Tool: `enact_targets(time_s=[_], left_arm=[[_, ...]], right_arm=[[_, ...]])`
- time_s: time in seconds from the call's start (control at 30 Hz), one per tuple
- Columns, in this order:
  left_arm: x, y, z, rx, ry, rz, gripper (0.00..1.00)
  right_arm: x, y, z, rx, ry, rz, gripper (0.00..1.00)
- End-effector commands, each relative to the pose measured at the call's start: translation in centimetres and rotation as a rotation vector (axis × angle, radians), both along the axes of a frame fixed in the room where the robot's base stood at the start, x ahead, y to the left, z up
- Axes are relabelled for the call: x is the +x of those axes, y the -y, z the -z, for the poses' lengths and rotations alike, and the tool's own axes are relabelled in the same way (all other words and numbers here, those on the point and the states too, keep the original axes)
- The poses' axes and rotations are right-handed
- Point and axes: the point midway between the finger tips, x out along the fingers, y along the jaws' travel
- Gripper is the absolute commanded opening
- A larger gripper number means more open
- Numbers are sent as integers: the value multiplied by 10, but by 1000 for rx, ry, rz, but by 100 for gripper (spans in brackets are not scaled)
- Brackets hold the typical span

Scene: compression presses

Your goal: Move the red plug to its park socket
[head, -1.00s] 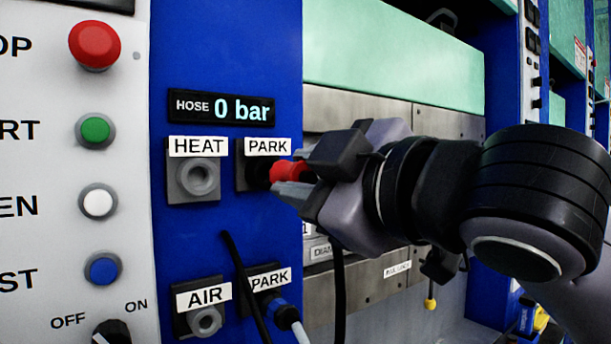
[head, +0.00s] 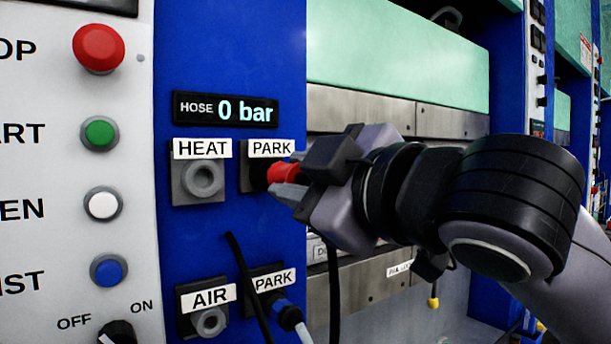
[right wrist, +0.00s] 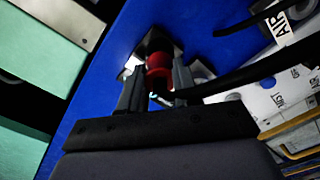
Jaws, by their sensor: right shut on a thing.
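The red plug (head: 282,173) is at the upper PARK socket (head: 252,177), its front end at the socket's opening; how deep it sits I cannot tell. My right gripper (head: 290,180) is shut on the plug, coming from the right. The right wrist view shows the red plug (right wrist: 158,66) between both fingers (right wrist: 158,88), against the dark socket block (right wrist: 156,40). A black cable runs from the plug. The HEAT socket (head: 203,180), left of PARK, is empty. My left gripper is not in view.
Below, the AIR socket (head: 209,322) is empty and a blue plug (head: 287,314) sits at the lower PARK socket. A black cable (head: 250,285) hangs across the blue panel. Buttons, including a red one (head: 99,48), line the white panel at left.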

Motion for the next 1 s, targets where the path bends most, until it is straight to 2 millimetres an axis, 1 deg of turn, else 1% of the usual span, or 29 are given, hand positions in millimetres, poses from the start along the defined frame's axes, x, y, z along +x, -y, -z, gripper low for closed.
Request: enact_targets(time_s=[0.67,0.7,0.73,0.77,1.0], left_arm=[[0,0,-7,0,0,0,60],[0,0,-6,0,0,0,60],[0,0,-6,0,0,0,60],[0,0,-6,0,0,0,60],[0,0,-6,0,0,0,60]], right_arm=[[14,-10,-1,1,0,1,0],[13,-9,0,1,0,1,45],[13,-9,0,1,0,1,55],[13,-9,0,1,0,1,62],[13,-9,0,0,0,1,62]])
